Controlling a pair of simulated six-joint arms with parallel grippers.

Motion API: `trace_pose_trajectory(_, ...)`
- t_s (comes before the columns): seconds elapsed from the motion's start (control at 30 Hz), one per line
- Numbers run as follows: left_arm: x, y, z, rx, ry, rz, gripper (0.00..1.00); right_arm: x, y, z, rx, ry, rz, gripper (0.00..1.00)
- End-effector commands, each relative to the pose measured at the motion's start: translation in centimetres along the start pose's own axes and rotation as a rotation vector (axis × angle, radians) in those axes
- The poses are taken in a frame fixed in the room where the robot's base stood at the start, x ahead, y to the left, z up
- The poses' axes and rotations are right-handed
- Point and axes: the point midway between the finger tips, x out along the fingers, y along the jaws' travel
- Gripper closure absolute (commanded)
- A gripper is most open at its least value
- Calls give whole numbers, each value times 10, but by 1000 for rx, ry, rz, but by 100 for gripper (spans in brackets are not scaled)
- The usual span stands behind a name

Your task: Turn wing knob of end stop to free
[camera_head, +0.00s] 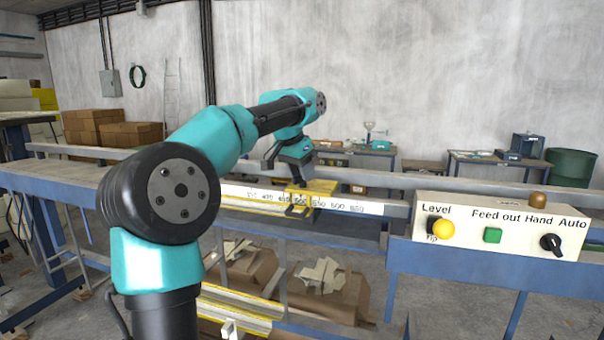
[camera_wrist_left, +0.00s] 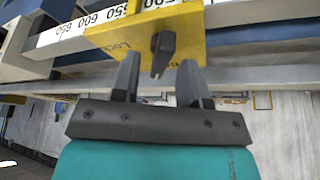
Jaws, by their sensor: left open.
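The yellow end stop (camera_head: 318,187) sits on the white ruler rail in the head view. In the left wrist view its yellow face (camera_wrist_left: 185,38) carries dark lettering that seems to read "Lock". A dark wing knob (camera_wrist_left: 162,52) sticks out of that face. My left gripper (camera_wrist_left: 156,72) is open, with its two fingertips on either side of the knob's lower end and visible gaps between. In the head view the left gripper (camera_head: 285,166) is just above and behind the end stop, and the knob is hidden there. My right gripper is in neither view.
The numbered ruler (camera_head: 354,206) runs along the rail. A control box (camera_head: 470,232) with a yellow button, a green button and a black switch stands at the right. Brown paper-wrapped piles (camera_head: 325,290) lie below the rail.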

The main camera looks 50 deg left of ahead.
Motion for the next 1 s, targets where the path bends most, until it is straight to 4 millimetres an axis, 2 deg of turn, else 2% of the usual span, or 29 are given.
trace_pose_trajectory(0.13,7,0,0,0,1,0,60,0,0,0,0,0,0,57)
trace_pose_trajectory(0.37,7,0,0,0,1,0,60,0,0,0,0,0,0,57)
trace_pose_trajectory(0.8,7,0,0,0,1,0,100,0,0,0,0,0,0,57)
trace_pose_trajectory(1.0,6,0,0,-1,1,-1,100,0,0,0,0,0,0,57)
